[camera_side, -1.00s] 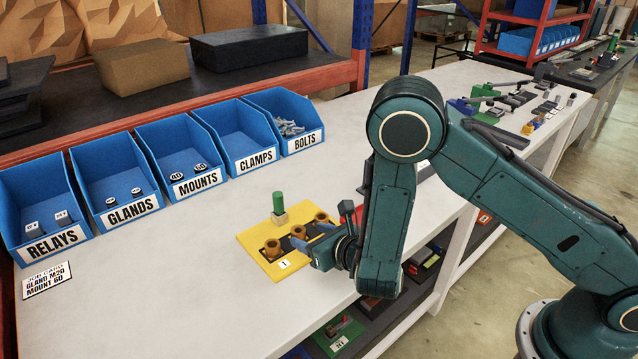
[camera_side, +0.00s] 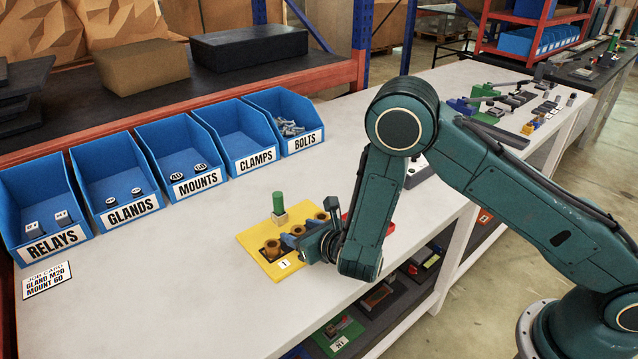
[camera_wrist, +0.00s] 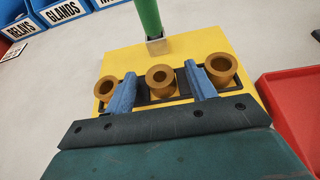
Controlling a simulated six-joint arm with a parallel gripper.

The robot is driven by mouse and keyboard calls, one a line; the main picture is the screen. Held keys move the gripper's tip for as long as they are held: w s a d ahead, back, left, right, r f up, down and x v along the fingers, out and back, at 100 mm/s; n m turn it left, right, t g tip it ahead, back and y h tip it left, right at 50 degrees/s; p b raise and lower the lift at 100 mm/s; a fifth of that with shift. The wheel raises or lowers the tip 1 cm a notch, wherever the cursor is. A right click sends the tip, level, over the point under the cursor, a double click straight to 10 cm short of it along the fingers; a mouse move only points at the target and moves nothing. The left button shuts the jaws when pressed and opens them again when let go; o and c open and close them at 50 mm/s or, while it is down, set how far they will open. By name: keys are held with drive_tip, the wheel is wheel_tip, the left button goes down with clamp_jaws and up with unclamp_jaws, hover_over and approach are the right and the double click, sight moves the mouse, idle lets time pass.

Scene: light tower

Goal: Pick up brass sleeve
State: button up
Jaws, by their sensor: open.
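Three brass sleeves stand in a row on a yellow board (camera_side: 254,239) on the white bench. In the wrist view they are the left sleeve (camera_wrist: 106,89), the middle sleeve (camera_wrist: 160,82) and the right sleeve (camera_wrist: 223,70). My gripper (camera_wrist: 161,72) is open, with one blue finger on each side of the middle sleeve and a gap between the sleeve and each finger. In the side view my gripper (camera_side: 302,234) is low over the board and partly hides the sleeves. I cannot tell its exact height.
A green rod (camera_side: 278,202) stands upright in a small holder at the board's back corner. A red tray (camera_wrist: 290,105) lies close to the right of the board. Blue labelled bins (camera_side: 190,165) line the back.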

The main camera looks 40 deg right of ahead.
sight(302, 233)
drive_tip(key=c, duration=1.1)
drive_tip(key=shift+o, duration=0.2)
drive_tip(key=shift+r, duration=0.1)
wheel_tip(302, 233, up, 20)
idle(0.8)
